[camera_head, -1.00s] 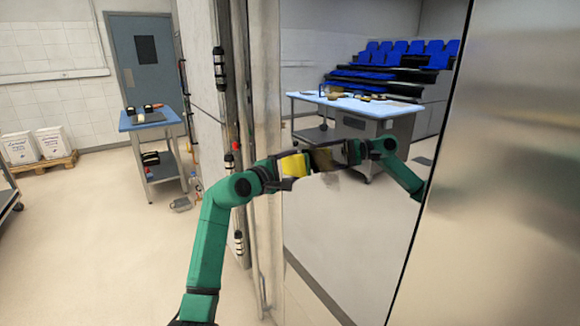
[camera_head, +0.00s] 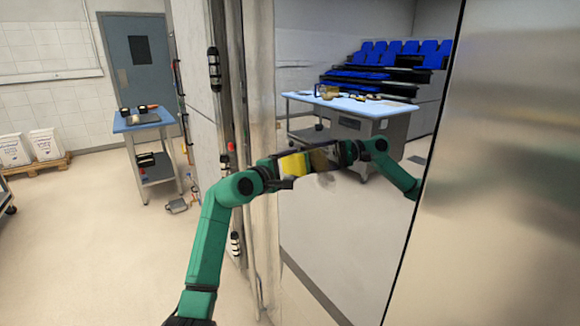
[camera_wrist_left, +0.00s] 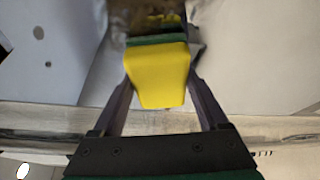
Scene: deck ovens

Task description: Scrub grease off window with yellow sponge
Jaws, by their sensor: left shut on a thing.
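The yellow sponge (camera_head: 294,164) is in my left gripper (camera_head: 285,166), which is shut on it. In the left wrist view the sponge (camera_wrist_left: 158,76) sits between the two fingers, its green edge toward the glass. The window (camera_head: 345,235) is a tall reflective pane that mirrors my green arm. A brown, smeared grease patch (camera_head: 322,158) lies on the pane right at the sponge's far side. It shows blurred at the top of the left wrist view (camera_wrist_left: 150,15). The sponge appears at or very near the glass; exact contact is hard to tell. My right gripper is not seen.
A metal frame post (camera_head: 262,110) borders the pane on the left. A brushed steel panel (camera_head: 500,170) stands at the right. A blue-topped cart (camera_head: 143,122) and white sacks (camera_head: 45,143) stand back left, with open floor before them. A blue-topped table and blue seats appear in the pane.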

